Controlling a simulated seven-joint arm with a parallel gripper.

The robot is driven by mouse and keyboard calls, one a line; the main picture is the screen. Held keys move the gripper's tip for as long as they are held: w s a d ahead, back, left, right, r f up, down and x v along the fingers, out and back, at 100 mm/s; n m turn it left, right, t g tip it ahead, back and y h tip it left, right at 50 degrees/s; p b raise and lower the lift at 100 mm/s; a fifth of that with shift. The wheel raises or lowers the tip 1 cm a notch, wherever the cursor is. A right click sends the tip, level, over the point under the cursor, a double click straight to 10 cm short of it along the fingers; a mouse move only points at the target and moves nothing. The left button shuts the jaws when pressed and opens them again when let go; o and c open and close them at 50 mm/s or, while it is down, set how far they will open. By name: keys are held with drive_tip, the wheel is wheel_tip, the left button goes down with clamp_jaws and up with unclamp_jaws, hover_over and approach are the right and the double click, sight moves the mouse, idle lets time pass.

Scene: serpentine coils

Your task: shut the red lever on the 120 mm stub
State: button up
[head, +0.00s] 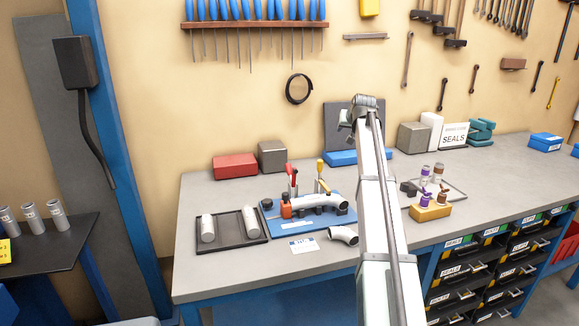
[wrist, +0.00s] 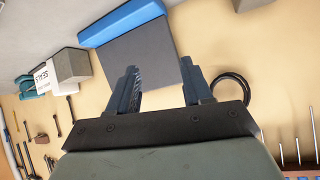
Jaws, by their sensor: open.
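A lever with a red handle (head: 289,169) stands roughly upright on the blue fixture board (head: 268,210) on the bench. A curved grey pipe (head: 325,200) lies across this board, with an orange block (head: 285,207) at its left end. A second handle, yellow (head: 321,172), stands to the right of the red one. I cannot read any length mark, so which stub is 120 mm is unclear. My gripper (head: 362,104) is raised above the back of the bench, up and right of the red lever. In the wrist view its fingers (wrist: 160,68) are apart, with nothing between them.
A dark tray (head: 232,242) with two grey cylinders lies left of the board. A loose elbow (head: 343,235) lies in front. A yellow block (head: 430,211) with purple-topped parts is right of my arm. Red (head: 235,166) and grey blocks stand behind. A dark panel (wrist: 145,62) faces the wrist camera.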

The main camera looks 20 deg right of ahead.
drive_tip(key=a+n+g+y, duration=0.2)
drive_tip(key=a+g, duration=0.1)
drive_tip(key=a, duration=0.7)
drive_tip(key=n+g+y, duration=0.2)
drive_tip(key=n+g, duration=0.1)
approach(289, 165)
drive_tip(key=x, duration=0.9)
drive_tip(key=shift+f, duration=0.3)
drive_tip(key=shift+c, duration=0.3)
clamp_jaws()
